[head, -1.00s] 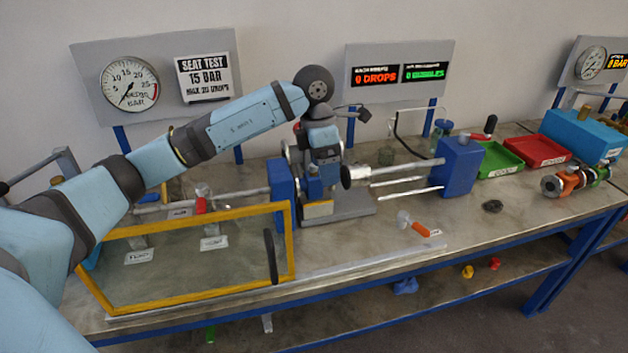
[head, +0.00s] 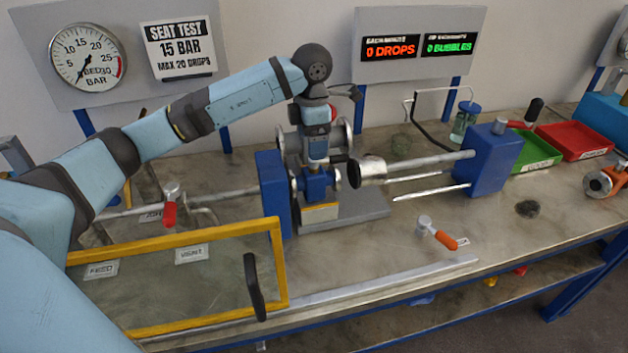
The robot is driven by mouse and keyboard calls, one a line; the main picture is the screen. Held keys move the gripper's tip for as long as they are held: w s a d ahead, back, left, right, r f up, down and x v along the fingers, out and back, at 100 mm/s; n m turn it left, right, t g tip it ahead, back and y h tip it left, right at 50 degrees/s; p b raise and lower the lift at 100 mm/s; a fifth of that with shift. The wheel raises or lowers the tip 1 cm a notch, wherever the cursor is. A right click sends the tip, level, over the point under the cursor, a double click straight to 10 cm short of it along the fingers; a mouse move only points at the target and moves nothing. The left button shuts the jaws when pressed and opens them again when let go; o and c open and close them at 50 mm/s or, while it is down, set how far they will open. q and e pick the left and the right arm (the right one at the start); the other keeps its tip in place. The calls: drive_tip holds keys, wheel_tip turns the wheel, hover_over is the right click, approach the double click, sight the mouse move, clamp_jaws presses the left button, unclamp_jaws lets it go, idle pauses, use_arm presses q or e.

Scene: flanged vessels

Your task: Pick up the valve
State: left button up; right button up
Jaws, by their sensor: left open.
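A small blue flanged valve (head: 319,184) sits in the test rig on a grey base with a pale block under it, between the blue left clamp plate (head: 273,190) and the round silver head on the rod at right. My left gripper (head: 318,165) points down right above the valve, its jaws open. The fingertips are small and partly merge with the valve, so I cannot tell whether they touch it. Silver discs show behind the gripper. A flanged valve (head: 606,180) with orange parts lies at the right edge, cut off by the frame. My right gripper is out of view.
A yellow-framed clear guard (head: 279,260) stands at front left. A blue end block (head: 490,160) holds the rods at right. Green (head: 536,150) and red (head: 578,140) trays stand behind right. Bare bench lies at front right.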

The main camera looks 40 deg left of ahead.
sight(314, 170)
use_arm(q)
drive_tip(key=f, duration=0.6)
drive_tip(key=f+p, duration=0.1)
drive_tip(key=f, duration=0.2)
drive_tip(key=shift+w+f, duration=0.3)
drive_tip(key=c, duration=1.4)
drive_tip(key=shift+r, duration=0.1)
drive_tip(key=shift+c, duration=0.5)
